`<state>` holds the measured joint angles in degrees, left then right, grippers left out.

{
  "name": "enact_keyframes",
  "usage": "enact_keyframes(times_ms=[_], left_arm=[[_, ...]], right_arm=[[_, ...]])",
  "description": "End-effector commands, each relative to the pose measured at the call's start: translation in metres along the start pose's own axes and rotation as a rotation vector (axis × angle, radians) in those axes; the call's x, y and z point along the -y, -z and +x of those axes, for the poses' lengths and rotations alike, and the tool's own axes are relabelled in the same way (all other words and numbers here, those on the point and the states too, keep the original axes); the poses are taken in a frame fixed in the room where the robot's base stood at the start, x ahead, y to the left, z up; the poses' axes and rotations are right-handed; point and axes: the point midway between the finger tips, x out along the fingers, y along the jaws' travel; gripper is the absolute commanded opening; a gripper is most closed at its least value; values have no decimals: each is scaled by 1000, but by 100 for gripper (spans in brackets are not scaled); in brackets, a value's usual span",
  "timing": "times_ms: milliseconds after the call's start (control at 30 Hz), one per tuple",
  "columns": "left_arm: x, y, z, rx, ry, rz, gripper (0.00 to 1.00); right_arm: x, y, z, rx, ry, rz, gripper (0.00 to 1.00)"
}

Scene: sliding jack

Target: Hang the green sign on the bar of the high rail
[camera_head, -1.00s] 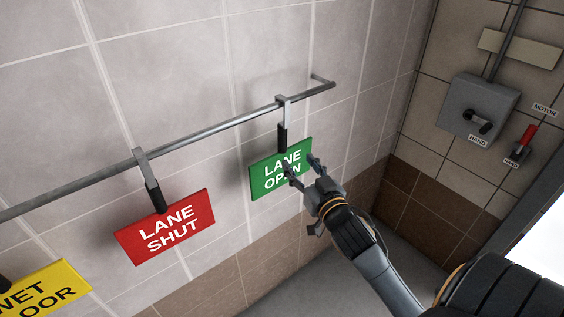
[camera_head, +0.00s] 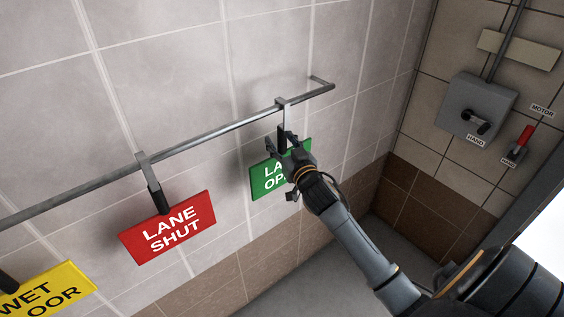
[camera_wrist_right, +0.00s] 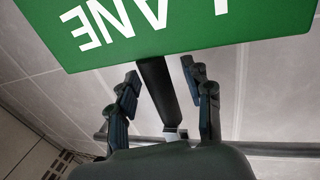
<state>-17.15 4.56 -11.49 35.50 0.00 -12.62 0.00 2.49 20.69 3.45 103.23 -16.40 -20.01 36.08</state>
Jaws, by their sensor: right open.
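The green "LANE OPEN" sign (camera_head: 262,180) hangs by its hook (camera_head: 281,104) on a metal rail (camera_head: 222,127), near the rail's right end. A black grip (camera_head: 281,140) joins hook and sign. My right gripper (camera_head: 281,143) is at this grip, in front of the sign, and hides part of the lettering. In the right wrist view, the open fingers (camera_wrist_right: 161,75) stand on either side of the black grip (camera_wrist_right: 158,92), with gaps visible. The green sign (camera_wrist_right: 200,28) fills the top there. My left gripper is not in view.
A red "LANE SHUT" sign (camera_head: 168,230) and a yellow sign (camera_head: 48,292) hang farther left. The tiled wall (camera_head: 170,70) is close behind the rail. A grey switch box (camera_head: 477,106) and a red-handled switch (camera_head: 522,143) are on the right wall.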

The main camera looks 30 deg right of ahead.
Motion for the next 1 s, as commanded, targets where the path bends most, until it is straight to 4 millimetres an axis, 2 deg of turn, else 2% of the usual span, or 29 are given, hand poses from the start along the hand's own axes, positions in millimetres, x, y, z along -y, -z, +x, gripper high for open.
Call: enact_keyframes(times_ms=[133,167,300,400,833,1000], left_arm=[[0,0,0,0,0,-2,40],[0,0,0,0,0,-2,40],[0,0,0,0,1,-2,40],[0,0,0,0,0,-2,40],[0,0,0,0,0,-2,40],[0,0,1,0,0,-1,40]], right_arm=[[0,0,0,0,0,0,50],[0,0,0,0,1,0,46],[0,0,0,0,1,0,18],[0,0,0,0,1,0,0],[0,2,0,-3,1,-1,0],[0,11,0,-5,1,-2,0]])
